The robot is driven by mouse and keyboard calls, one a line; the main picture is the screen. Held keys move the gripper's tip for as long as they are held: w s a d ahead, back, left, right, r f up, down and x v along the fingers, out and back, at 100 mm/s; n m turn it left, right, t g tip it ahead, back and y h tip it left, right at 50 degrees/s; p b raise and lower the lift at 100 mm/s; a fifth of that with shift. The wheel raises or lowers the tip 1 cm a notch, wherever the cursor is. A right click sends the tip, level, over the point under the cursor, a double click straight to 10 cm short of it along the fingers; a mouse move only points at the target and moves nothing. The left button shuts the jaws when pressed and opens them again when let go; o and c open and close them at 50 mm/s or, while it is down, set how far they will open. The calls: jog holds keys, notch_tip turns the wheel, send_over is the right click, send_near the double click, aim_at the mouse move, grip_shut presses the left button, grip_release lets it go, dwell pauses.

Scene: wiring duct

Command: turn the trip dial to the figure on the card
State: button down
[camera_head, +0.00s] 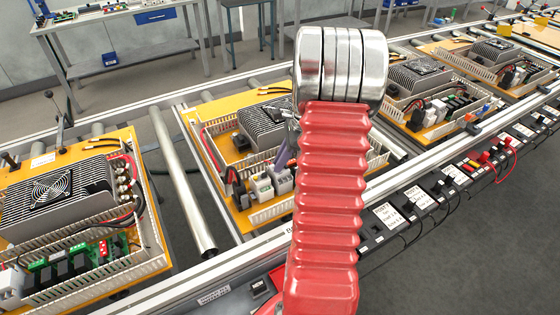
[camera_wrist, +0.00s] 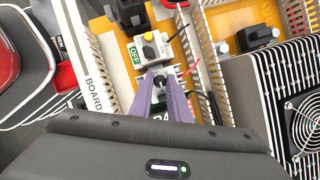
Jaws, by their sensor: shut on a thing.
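In the wrist view my gripper (camera_wrist: 160,80) has its two purple-grey fingers closed around a small black dial (camera_wrist: 159,83) on a pale block. The dial's scale and pointer are mostly hidden by the fingers, so I cannot read its setting. In the head view one finger of my gripper (camera_head: 284,152) shows above the middle orange board (camera_head: 240,222), largely behind my red arm. White lettering plates lie near the fingers, partly covered. I cannot make out a card with a figure.
A switch block (camera_wrist: 148,48) with a yellow button, a black button and a green OFF label is just beyond the dial. Slotted wiring duct (camera_wrist: 207,62) and a finned fan unit (camera_wrist: 290,100) stand to the right. Another board (camera_head: 150,225) lies left on the rollers.

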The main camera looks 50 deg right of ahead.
jog(key=shift+n, duration=0.3)
jog(key=n, duration=0.1)
jog(key=n+g, duration=0.1)
jog(key=n, duration=0.1)
jog(key=n+g, duration=0.1)
jog(key=n, duration=0.1)
jog(key=shift+w+d+y, duration=0.1)
jog(key=shift+w+y, duration=0.15)
jog(key=shift+y, duration=0.15)
jog(key=n+g, duration=0.1)
jog(key=n, duration=0.2)
jog(key=n+g, duration=0.1)
jog(key=n, duration=0.2)
jog(key=shift+w+n+g, duration=0.2)
jog(key=shift+n+g, duration=0.1)
jog(key=shift+n, duration=0.1)
jog(key=c, duration=1.7)
grip_release()
jog(key=shift+o, duration=0.2)
jog(key=v, duration=1.3)
jog(key=shift+d+r, duration=0.2)
jog(key=shift+r, duration=0.15)
